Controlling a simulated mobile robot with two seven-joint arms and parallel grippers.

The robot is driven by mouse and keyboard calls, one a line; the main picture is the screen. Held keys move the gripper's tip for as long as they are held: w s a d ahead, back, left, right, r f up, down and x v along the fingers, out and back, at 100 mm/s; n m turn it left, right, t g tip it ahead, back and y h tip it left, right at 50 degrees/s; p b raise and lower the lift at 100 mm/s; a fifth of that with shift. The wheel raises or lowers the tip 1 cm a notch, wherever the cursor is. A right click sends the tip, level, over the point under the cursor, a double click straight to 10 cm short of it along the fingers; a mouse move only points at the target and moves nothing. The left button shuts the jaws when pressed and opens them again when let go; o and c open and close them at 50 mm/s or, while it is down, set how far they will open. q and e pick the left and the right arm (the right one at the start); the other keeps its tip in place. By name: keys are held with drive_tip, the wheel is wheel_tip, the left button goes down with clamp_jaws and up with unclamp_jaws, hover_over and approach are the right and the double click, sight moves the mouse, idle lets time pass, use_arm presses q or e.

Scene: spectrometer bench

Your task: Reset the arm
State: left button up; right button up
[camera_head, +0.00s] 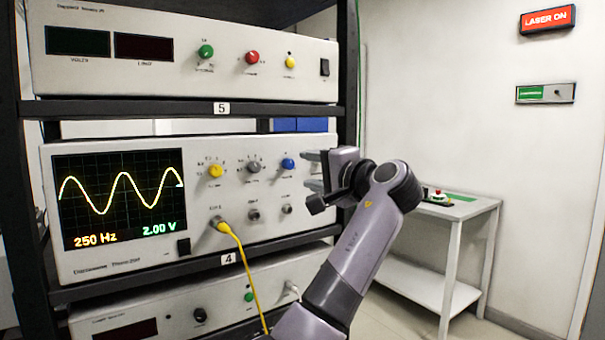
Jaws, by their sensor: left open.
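My left arm (362,245) rises from the bottom centre, bent at a dark wrist joint. My left gripper (313,170) points left toward the right end of an oscilloscope (215,180). Its two grey fingers are apart, and nothing shows between them. The fingertips overlap the front panel's right edge in the picture, just right of the blue knob (288,163). Whether they touch the panel I cannot tell. My right gripper is out of view.
The oscilloscope stands on a dark rack shelf, with other instruments above (185,52) and below (200,305). A yellow cable (246,268) hangs from its front. A white side table (450,211) stands at the right. Floor beyond my arm is partly clear.

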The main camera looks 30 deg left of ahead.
use_arm(q)
drive_tip(key=shift+s+d, duration=0.2)
drive_tip(key=shift+d, duration=0.25)
wheel_tip(320, 180, down, 33)
drive_tip(key=w+d+m+t+h, duration=0.25)
drive_tip(key=m+t+h, duration=0.25)
drive_tip(key=h, duration=0.3)
drive_tip(key=s+d+f+n+h, duration=0.1)
drive_tip(key=s+d+f+h, duration=0.25)
drive_tip(key=s+f, duration=0.65)
drive_tip(key=s+d+f+n+h, duration=0.1)
drive_tip(key=s+d+f+h, duration=0.25)
drive_tip(key=s+f, duration=0.7)
drive_tip(key=s+d+f+n+h, duration=0.1)
drive_tip(key=s+f+h, duration=0.1)
drive_tip(key=s, duration=0.4)
drive_tip(key=s+d+f+n+g+h, duration=0.1)
drive_tip(key=s+f+n, duration=0.1)
drive_tip(key=s, duration=0.5)
drive_tip(key=shift+s+d+h, duration=0.15)
drive_tip(key=shift+d+h, duration=0.25)
